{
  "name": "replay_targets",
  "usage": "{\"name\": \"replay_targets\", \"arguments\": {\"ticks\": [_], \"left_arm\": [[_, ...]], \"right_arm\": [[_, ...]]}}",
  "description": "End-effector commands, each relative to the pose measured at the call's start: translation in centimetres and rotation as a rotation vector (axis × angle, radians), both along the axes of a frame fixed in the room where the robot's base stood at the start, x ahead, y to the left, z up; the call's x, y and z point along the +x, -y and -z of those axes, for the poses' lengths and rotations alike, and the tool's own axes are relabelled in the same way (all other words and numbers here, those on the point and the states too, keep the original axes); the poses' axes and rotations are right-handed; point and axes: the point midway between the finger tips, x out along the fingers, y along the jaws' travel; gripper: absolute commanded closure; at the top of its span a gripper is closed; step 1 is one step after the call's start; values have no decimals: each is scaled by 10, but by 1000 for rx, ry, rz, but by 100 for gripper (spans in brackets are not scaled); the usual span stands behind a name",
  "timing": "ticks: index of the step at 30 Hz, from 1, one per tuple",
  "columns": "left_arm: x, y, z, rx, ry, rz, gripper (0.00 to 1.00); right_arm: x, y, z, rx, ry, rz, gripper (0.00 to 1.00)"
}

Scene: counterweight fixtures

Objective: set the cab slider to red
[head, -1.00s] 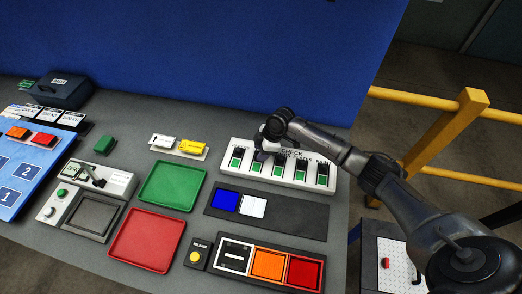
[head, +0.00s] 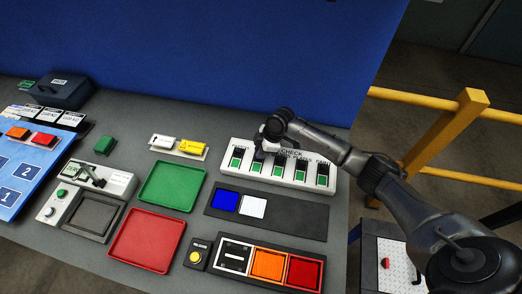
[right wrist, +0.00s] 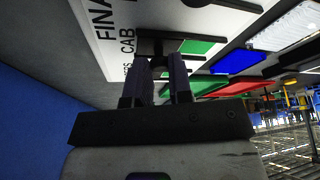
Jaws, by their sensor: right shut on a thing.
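The white check panel (head: 310,187) stands at the right of the bench, with a row of sliders with black knobs and green windows. My right gripper (head: 260,157) is at a slider in the left part of the row. In the right wrist view my right gripper (right wrist: 168,68) is shut on the dark knob of the cab slider (right wrist: 152,45), beside the "CAB" label. A green window (right wrist: 197,47) shows next to that knob. No red shows at this slider. The fingers hide part of the knob. My left gripper is not in view.
In front of the panel lies a dark strip (head: 290,226) with blue and white squares. Green (head: 172,185) and red (head: 147,240) trays lie to the left. Orange and red squares sit in a holder (head: 268,264) nearer. A blue wall (head: 200,60) rises behind.

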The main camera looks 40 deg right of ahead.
Motion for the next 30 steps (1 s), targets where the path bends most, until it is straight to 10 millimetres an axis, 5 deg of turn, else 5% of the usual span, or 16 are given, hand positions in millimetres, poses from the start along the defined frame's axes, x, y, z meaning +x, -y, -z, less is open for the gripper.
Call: {"name": "replay_targets", "arguments": {"ticks": [15,24,25,30], "left_arm": [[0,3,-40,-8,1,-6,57],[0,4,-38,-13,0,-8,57],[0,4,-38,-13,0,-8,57],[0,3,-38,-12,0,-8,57]], "right_arm": [[-27,-37,-3,1,-3,-2,100],[-28,-41,-1,4,-1,-3,100],[-28,-41,-1,5,0,-3,78],[-28,-41,-1,4,0,-2,62]]}}
